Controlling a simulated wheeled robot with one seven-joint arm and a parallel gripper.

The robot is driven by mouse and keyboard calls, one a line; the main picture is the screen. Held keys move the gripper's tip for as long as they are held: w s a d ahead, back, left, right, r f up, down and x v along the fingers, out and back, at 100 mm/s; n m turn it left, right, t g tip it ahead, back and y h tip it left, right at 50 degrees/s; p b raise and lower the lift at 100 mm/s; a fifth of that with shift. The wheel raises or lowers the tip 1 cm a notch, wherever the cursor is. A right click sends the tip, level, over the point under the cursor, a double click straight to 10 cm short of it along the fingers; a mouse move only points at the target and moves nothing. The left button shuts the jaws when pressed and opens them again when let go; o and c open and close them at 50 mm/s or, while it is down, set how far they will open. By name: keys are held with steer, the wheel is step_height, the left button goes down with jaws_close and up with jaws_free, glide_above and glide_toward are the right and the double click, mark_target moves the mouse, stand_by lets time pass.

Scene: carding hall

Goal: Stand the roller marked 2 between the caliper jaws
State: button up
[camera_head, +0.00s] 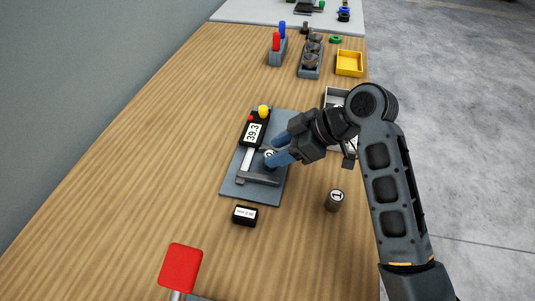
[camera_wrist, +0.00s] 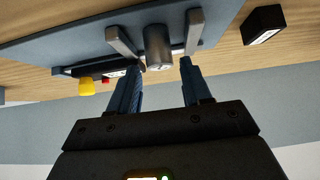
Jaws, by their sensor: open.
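The caliper shows a 39.3 display (camera_head: 254,132) and lies on a blue-grey plate (camera_head: 232,186). Its lower jaw (camera_head: 258,178) is plain in the head view; the other is partly hidden by my gripper. The roller marked 2 (camera_head: 269,153) is mostly hidden by my fingers there. In the wrist view the roller (camera_wrist: 157,46) stands upright on the plate between the two caliper jaws (camera_wrist: 121,42) (camera_wrist: 194,30), with a gap to at least the jaw on the right. My gripper (camera_wrist: 162,66) is open, its fingertips apart and just short of the roller.
The roller marked 1 (camera_head: 334,201) stands right of the plate. A small black labelled block (camera_head: 245,215) lies below it. A red paddle (camera_head: 180,267) is nearer. Behind are a rack of rollers (camera_head: 311,56), a yellow tray (camera_head: 349,63) and a grey holder (camera_head: 278,55). The table's left side is clear.

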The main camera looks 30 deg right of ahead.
steer(key=v, duration=0.7)
steer(key=shift+s+d+r, duration=0.1)
stand_by(0.4)
